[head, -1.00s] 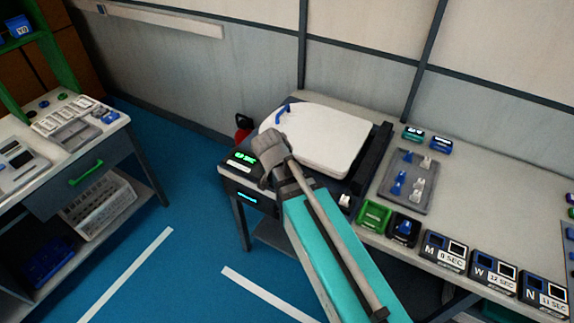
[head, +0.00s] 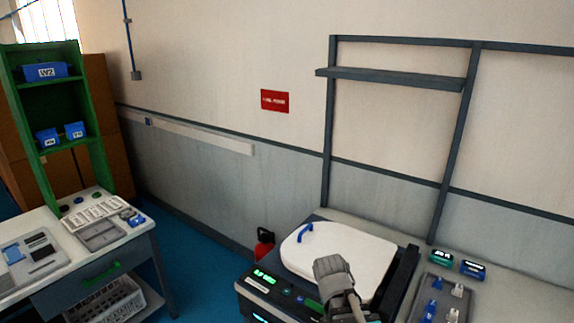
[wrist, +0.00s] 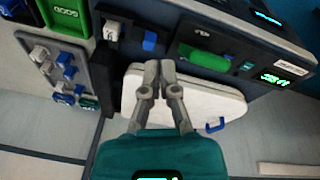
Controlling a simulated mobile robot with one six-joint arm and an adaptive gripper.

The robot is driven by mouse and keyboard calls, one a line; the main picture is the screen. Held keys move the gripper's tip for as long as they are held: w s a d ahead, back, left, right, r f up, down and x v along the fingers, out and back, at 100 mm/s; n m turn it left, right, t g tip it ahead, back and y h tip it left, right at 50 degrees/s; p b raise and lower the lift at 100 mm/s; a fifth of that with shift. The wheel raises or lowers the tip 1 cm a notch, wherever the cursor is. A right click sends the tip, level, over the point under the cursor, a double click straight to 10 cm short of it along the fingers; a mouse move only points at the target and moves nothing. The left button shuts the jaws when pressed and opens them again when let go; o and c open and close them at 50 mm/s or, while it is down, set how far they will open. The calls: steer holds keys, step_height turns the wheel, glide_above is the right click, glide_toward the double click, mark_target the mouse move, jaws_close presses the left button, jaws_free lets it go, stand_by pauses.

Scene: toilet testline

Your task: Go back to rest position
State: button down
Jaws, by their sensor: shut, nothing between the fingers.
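My gripper (wrist: 158,68) is shut in the wrist view, its two fingertips together and nothing between them. It hovers in front of the white lid (wrist: 200,98) of the test station, with its tips near the station's dark front edge. In the head view the grey end of my arm shows at the bottom, in front of the white lid (head: 350,252); the fingers cannot be made out there.
A grey tray with blue and white parts (head: 428,290) lies right of the station. A green bin (wrist: 68,15) shows in the wrist view. A side table (head: 55,250) and green shelf (head: 50,105) stand at left. Blue floor lies between.

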steer(key=s+d+n+y, duration=0.1)
steer(key=s+d, duration=0.1)
steer(key=s+d+n+g, duration=0.1)
steer(key=s+n, duration=0.1)
steer(key=shift+d+f+g+y, duration=0.2)
steer(key=shift+d+g+y, duration=0.1)
steer(key=shift+d+y, duration=0.1)
stand_by(1.0)
